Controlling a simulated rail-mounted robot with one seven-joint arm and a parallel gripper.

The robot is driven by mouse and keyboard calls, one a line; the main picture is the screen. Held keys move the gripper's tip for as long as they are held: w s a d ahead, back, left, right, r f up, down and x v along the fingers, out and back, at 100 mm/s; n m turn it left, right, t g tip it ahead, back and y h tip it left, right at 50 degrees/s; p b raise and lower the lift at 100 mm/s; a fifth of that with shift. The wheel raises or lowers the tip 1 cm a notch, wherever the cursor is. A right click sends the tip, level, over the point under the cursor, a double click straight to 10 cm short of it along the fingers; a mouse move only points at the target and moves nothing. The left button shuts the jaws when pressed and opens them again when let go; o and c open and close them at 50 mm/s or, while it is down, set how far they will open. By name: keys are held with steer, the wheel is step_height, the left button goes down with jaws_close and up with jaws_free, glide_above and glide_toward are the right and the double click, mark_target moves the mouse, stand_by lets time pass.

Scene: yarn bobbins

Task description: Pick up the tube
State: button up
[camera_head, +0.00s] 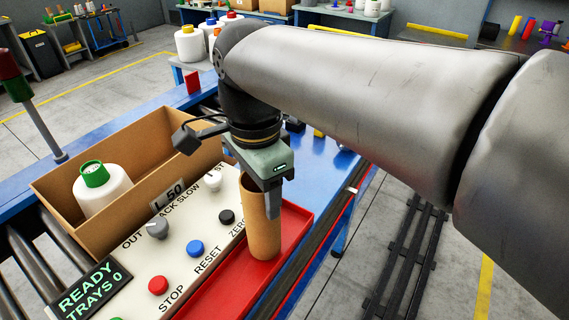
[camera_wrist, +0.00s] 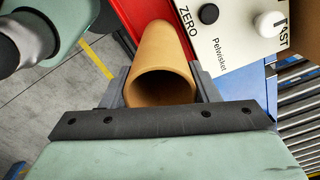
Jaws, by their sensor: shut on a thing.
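The tube (camera_head: 261,230) is a plain brown cardboard cylinder. In the head view it is upright, its lower end at the red tray (camera_head: 298,214); whether it touches the tray floor I cannot tell. My gripper (camera_head: 272,196) is shut on the tube near its upper end, one finger showing on its near right side. In the wrist view the tube (camera_wrist: 160,80) lies between the two fingers, its open hollow end towards the camera.
A control panel (camera_head: 185,250) with knobs and buttons stands just left of the tray. Behind it a cardboard box (camera_head: 140,133) holds a white bobbin (camera_head: 103,190) with a green top. A blue bench surface (camera_head: 318,165) lies behind the tray.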

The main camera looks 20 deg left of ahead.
steer(key=s+d+r+b, duration=0.2)
steer(key=s+d+r, duration=0.6)
steer(key=d+r, duration=0.3)
steer(key=shift+d+r, duration=0.15)
steer(key=shift+d, duration=0.1)
steer(key=shift+a, duration=0.1)
